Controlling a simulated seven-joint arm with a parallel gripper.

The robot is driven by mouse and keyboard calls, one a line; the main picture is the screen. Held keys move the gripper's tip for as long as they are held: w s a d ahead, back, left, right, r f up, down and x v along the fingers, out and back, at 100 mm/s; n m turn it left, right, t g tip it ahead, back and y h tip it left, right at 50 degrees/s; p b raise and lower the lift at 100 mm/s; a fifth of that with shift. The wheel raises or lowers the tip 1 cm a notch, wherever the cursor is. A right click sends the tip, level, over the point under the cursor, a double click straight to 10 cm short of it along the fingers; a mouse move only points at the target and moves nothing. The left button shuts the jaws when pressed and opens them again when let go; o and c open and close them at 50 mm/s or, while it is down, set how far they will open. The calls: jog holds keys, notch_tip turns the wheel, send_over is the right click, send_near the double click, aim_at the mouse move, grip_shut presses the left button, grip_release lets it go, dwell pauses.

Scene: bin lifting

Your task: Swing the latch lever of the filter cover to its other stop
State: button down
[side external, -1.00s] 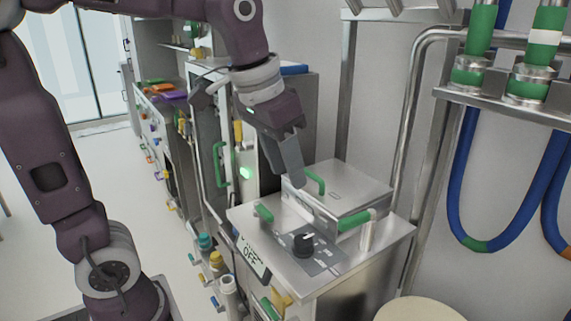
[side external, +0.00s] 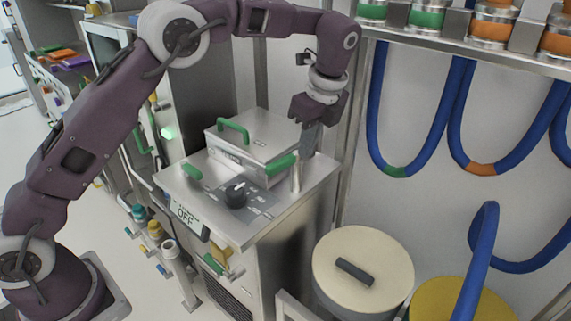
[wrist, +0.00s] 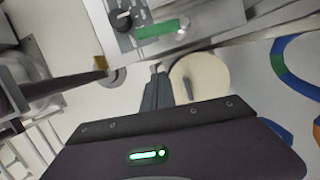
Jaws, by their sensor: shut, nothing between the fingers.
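The filter cover seems to be the square metal box lid (side external: 262,143) with a green handle (side external: 233,128) on top. Two more green bars are beside it, one at its left (side external: 191,172) and one at its right corner (side external: 281,165), next to a short pale post (side external: 295,178). I cannot tell for sure which is the latch lever. The wrist view shows one green bar (wrist: 160,29) with a round metal piece at its end. My gripper (side external: 308,152) is shut and empty, pointing down at the box's right side. In the wrist view its fingertips (wrist: 157,69) are apart from the green bar.
A black knob (side external: 236,195) and a display reading OFF (side external: 187,216) are at the cabinet's front. A cream-lidded round bin (side external: 362,268) stands right of the cabinet. Blue hoses (side external: 440,125) hang from a shelf at the right. A wall is behind.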

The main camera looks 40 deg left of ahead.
jog(key=a+f, duration=0.6)
jog(key=f, duration=0.2)
jog(key=shift+w+f, duration=0.2)
jog(key=shift+w, duration=0.1)
